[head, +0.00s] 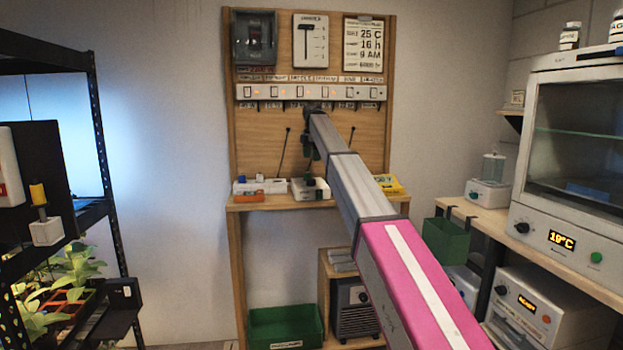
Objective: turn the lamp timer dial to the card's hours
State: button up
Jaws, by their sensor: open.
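The card (363,45) hangs at the top right of the wooden board and reads 25 C, 16 h and 9 AM, with a smaller line below. My arm reaches forward to the board. My gripper (308,178) points down at its end, open, just over or in front of a small white box (301,192) on the board's shelf. This box may be the lamp timer. Its dial and any marks are too small and too covered to read, and I cannot tell whether the fingers touch it.
The shelf (265,204) also bears a white box with coloured parts (247,186) and a yellow box (388,184). A switch strip (262,92) crosses the board above. A plant rack (100,130) stands left; an oven-like cabinet (575,130) stands right.

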aim_at(311, 180)
jog(key=f, duration=1)
jog(key=shift+w+a+f, duration=0.2)
jog(key=shift+w+f, duration=0.05)
jog(key=shift+f, duration=0.15)
jog(key=shift+c, duration=0.3)
jog(key=c, duration=0.9)
